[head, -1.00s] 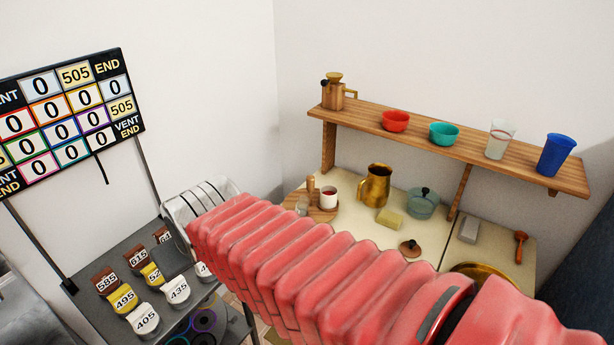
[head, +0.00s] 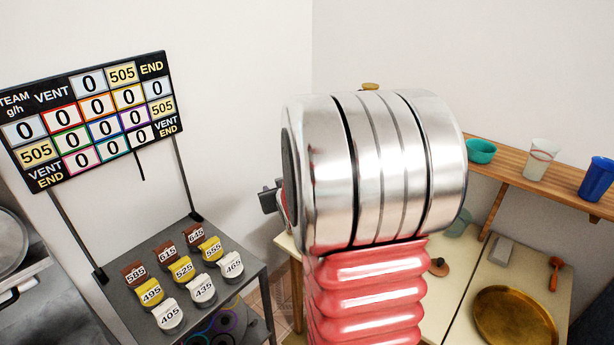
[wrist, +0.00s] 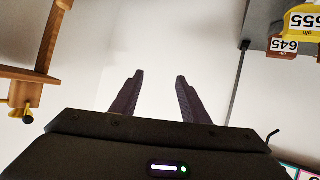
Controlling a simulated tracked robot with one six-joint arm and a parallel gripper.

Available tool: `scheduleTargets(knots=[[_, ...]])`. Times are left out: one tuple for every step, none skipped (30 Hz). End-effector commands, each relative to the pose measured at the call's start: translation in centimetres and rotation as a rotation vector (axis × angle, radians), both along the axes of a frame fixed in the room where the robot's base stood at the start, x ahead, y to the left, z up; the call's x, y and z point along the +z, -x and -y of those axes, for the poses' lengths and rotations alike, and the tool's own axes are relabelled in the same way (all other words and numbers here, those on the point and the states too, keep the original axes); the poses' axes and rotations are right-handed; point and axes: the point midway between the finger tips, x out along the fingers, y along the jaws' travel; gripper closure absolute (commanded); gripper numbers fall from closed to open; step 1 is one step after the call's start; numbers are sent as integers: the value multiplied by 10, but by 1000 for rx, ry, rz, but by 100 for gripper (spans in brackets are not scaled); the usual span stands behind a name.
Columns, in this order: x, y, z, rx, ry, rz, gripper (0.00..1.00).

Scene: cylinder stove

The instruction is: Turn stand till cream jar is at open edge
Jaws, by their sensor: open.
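My gripper (wrist: 158,80) shows in the wrist view with its two dark fingers apart and nothing between them. It points at a bare pale wall. In the head view only a small dark part of it shows at the left of my silver wrist. The stand and the cream jar are not in sight now. My raised arm covers the left part of the counter (head: 457,320), where a round wooden stand with small vessels showed earlier. I cannot tell how the stand is turned.
A brass pan (head: 515,318) lies on the right counter. A grey table (head: 228,268) with numbered tags and a scoreboard (head: 92,118) stand at left.

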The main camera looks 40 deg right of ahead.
Motion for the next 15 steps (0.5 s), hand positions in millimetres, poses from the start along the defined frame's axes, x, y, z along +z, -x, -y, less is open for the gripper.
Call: scheduleTargets(knots=[[-10,1,16,-14,5,16,59],[-14,1,25,-20,11,29,59],[-20,1,35,-28,17,46,59],[-23,2,43,-34,22,60,59],[-28,2,51,-38,27,73,59],[-33,3,61,-45,35,92,59],[-37,5,69,-50,39,106,59],[-41,7,76,-56,43,120,59],[-47,9,86,-63,49,138,59],[-52,12,93,-69,54,152,59],[-56,14,100,-73,59,166,59],[-61,18,109,-81,65,185,59],[-66,20,116,-86,69,200,59],[-71,24,122,-92,73,214,59],[-77,29,130,-98,78,234,59]])
